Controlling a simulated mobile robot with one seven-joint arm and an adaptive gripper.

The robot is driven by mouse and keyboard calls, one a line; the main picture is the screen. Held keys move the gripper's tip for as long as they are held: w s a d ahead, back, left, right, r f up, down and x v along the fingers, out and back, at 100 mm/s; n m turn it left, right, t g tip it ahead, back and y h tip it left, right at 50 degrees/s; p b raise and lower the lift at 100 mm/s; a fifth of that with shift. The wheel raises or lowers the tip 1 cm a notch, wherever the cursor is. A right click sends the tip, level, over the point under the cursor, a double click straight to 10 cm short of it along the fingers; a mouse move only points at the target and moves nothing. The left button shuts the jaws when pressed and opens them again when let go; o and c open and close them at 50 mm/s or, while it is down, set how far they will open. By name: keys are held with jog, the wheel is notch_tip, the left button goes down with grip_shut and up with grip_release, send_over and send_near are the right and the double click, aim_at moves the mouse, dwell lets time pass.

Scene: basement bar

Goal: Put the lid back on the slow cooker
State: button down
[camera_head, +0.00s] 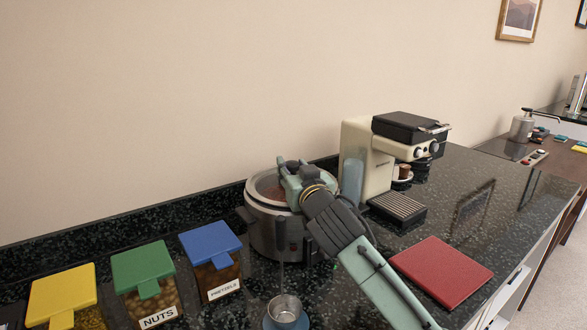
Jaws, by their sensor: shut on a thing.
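The slow cooker (262,232) is a round, dark metallic pot with side handles, standing on the dark counter against the back wall. Its lid (266,187) appears as a round, see-through disc with a pale rim over the pot's mouth, with reddish-brown contents showing through. My gripper (291,170) is above the lid, reaching in from the lower right, and is shut on the lid, seemingly at its knob. The knob and the right part of the rim are hidden behind my gripper and wrist. I cannot tell whether the lid sits flush on the pot.
A metal ladle (285,307) rests on a blue dish in front. Yellow (62,292), green (143,266) and blue-lidded (210,241) snack bins stand left. A cream coffee machine (366,160) stands right, behind my arm.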

jog(key=shift+r, duration=0.1)
jog(key=c, duration=1.1)
grip_release()
jog(key=shift+r+p, duration=0.2)
jog(key=shift+p, duration=0.1)
jog(key=b+v, duration=0.4)
jog(key=v, duration=0.8)
jog(key=shift+r, duration=0.4)
